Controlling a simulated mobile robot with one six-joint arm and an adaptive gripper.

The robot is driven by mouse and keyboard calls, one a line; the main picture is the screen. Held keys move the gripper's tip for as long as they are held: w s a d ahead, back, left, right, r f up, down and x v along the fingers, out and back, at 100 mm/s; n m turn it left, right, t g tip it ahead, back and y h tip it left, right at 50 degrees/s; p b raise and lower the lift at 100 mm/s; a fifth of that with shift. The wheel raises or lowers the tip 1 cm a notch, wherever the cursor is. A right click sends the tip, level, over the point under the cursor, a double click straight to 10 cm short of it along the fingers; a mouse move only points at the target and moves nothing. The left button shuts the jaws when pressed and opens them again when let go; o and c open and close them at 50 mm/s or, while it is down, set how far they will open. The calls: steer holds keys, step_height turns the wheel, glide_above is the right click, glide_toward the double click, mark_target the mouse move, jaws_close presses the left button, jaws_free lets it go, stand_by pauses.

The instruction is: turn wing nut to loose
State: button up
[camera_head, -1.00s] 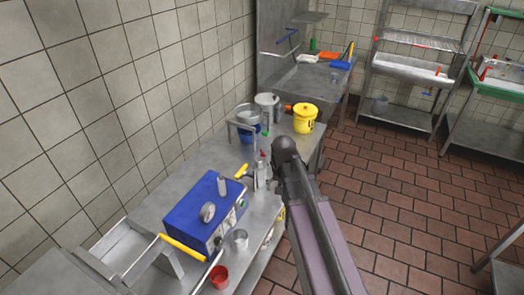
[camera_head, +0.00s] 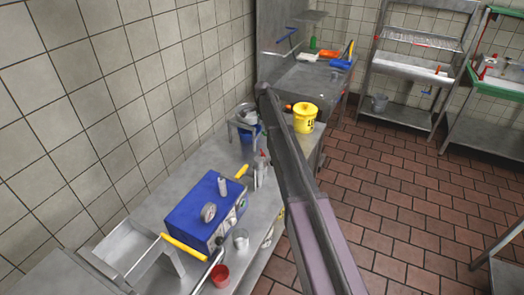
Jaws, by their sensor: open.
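A blue-topped machine (camera_head: 205,195) stands on the steel counter in the head view. A round grey part (camera_head: 208,212) and a short upright metal piece (camera_head: 223,186) are on its top. I cannot make out a wing nut for certain; it is too small or hidden. My arm rises from the bottom right and crosses in front of the counter's right side, up to near the pots. I cannot make out my gripper; the arm appears to hide it.
The steel counter (camera_head: 165,195) runs along the tiled wall. A metal cup (camera_head: 240,239) and a red cup (camera_head: 220,275) stand near its front edge. A yellow bucket (camera_head: 305,117) stands at its far end. The tiled floor (camera_head: 400,200) at right is clear.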

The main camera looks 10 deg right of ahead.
mark_target(262, 151)
steer(key=shift+w+f, duration=0.15)
stand_by(0.4)
step_height(262, 151, down, 14)
steer(key=b, duration=1.3)
steer(key=shift+r+b, duration=0.25)
steer(key=shift+b, duration=0.15)
steer(key=c, duration=1)
steer(key=shift+o, duration=0.2)
steer(key=shift+a, duration=0.15)
